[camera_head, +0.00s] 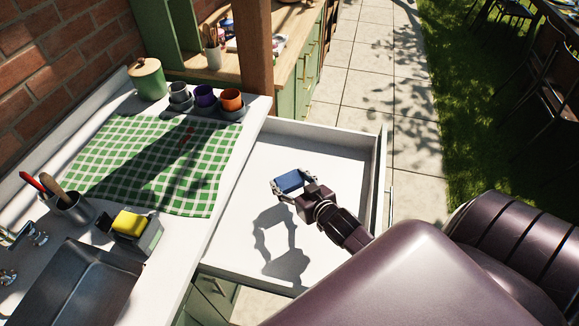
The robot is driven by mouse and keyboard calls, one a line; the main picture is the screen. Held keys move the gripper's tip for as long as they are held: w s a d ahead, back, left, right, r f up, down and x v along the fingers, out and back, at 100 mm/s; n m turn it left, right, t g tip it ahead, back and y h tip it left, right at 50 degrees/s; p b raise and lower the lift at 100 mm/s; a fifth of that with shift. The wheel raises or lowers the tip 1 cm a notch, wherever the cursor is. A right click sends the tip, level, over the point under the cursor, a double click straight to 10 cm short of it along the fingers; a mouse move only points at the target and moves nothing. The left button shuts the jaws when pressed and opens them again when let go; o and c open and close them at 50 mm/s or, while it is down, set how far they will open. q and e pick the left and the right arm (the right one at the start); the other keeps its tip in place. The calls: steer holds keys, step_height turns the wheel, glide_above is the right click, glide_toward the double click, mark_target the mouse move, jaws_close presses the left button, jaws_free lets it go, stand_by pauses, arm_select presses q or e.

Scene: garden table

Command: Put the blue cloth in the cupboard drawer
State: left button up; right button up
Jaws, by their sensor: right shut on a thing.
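The blue cloth (291,181) is a small folded blue block held between the fingers of my right gripper (293,187). My right gripper is shut on it, over the inside of the open white drawer (330,158). The gripper and cloth cast a shadow on the drawer floor a little to the lower left, so they appear to be above it. The drawer is pulled out and its floor looks empty. My left gripper is not in view.
A green checked towel (105,160) lies on the counter. Several cups stand on a tray (229,114) near a green canister (148,80). A yellow sponge (128,223) sits in a holder by the sink (75,290). A wooden post (252,45) rises behind the drawer.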

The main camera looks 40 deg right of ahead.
steer(key=shift+f, duration=3.75)
steer(key=shift+f, duration=0.1)
steer(key=o, duration=0.9)
steer(key=shift+o, duration=0.2)
steer(key=b+v, duration=0.1)
steer(key=v, duration=1.1)
steer(key=shift+r, duration=0.25)
